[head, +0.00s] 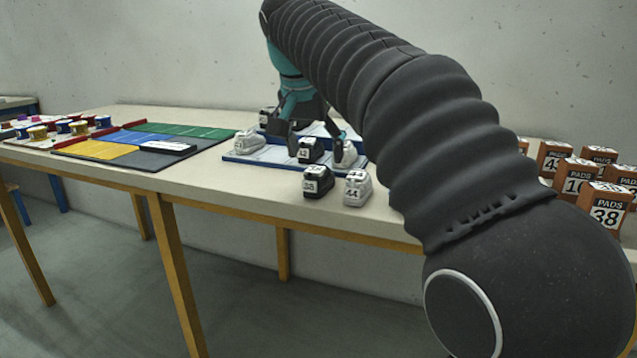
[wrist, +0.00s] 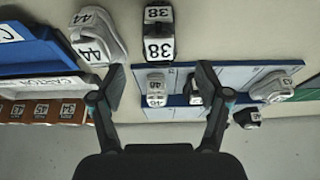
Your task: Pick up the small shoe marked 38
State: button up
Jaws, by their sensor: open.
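The small black shoe marked 38 (head: 319,182) stands on the bare table, left of a white shoe marked 44 (head: 357,188). In the wrist view the black shoe (wrist: 159,48) is at the top middle, its 38 label readable, and the white shoe (wrist: 97,48) is to its left. My gripper (head: 317,132) is over the blue-and-white board, behind the shoe marked 38 as the head view shows it. In the wrist view my gripper (wrist: 160,75) has its fingers wide apart, with nothing held between them; the shoe marked 38 is beyond the fingertips.
The board (head: 240,158) carries several black and white shoes, including a black one (head: 310,150) and a white one (head: 249,142). Orange PADS boxes (head: 607,207) stand at the right. A coloured mat (head: 95,151) lies at the left. Bare table lies around the shoe's front.

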aim_at(318, 166)
jog(key=b+x, duration=0.1)
jog(key=x, duration=0.3)
jog(key=shift+w+f, duration=0.1)
jog(key=shift+f, duration=0.2)
jog(key=shift+c, duration=0.2)
jog(key=c, duration=1.2)
jog(key=shift+r, duration=0.1)
